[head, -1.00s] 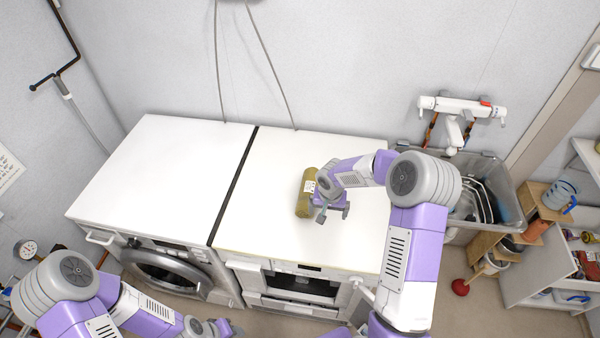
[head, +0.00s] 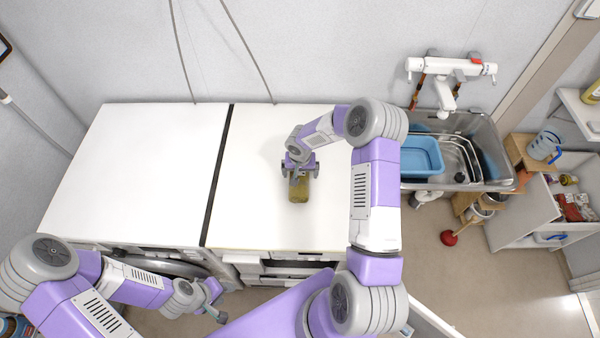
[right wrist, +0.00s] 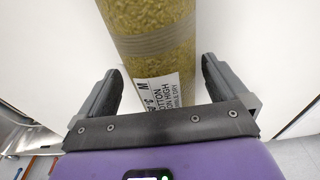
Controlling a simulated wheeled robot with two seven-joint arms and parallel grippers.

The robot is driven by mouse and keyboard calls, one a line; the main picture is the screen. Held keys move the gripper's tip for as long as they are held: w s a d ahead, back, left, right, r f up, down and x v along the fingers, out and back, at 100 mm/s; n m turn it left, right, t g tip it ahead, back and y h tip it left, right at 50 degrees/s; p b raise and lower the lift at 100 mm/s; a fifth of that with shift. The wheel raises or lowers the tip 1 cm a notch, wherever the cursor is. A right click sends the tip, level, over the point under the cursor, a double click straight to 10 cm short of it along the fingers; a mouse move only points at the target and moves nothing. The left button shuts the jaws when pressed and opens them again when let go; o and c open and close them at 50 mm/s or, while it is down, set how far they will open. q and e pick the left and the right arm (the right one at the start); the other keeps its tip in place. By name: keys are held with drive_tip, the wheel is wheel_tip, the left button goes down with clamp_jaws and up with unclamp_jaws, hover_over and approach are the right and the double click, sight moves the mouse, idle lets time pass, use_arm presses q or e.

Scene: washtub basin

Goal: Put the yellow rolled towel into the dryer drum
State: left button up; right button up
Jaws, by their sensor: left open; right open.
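The yellow rolled towel (head: 299,191) lies on the white top of the right-hand machine; it also shows in the right wrist view (right wrist: 150,38), with bands and a white printed label. My right gripper (head: 300,172) is over the towel's far end. In the right wrist view, its open fingers (right wrist: 158,70) stand on either side of the towel, with gaps visible. My left gripper (head: 216,300) is open and empty, low in front of the machines. The left machine's round door (head: 165,265) is partly hidden by my left arm. The drum's inside is not visible.
The left machine's white top (head: 130,170) is bare, with a dark gap (head: 217,180) between the machines. A metal sink (head: 480,135) holding a blue basin (head: 422,157) stands at the right, below a wall tap (head: 445,90). A shelf unit stands further right.

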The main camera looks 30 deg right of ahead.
drive_tip(key=shift+f, duration=0.35)
drive_tip(key=shift+c, duration=0.3)
drive_tip(key=shift+w, duration=0.1)
drive_tip(key=c, duration=1)
wheel_tip(320, 180, up, 10)
drive_tip(key=s+a+f+n+b, duration=0.1)
drive_tip(key=a+b, duration=0.1)
drive_tip(key=s+a+f+n+b, duration=0.1)
drive_tip(key=a+f+b, duration=0.1)
drive_tip(key=s+a+f+n+b, duration=0.1)
drive_tip(key=a+b, duration=0.1)
drive_tip(key=shift+s+a+f, duration=0.1)
drive_tip(key=shift+s+f, duration=0.05)
drive_tip(key=shift+f, duration=0.05)
drive_tip(key=s+a+f+n+b, duration=0.1)
drive_tip(key=a, duration=0.1)
drive_tip(key=s+a+f+n+b, duration=0.1)
drive_tip(key=s+a+b, duration=0.1)
drive_tip(key=s+a+f+n+b, duration=0.1)
drive_tip(key=s+a+b, duration=0.1)
drive_tip(key=shift+s+f+y, duration=0.1)
drive_tip(key=shift+f+y, duration=0.3)
drive_tip(key=shift+s+a, duration=0.15)
drive_tip(key=shift+s, duration=0.05)
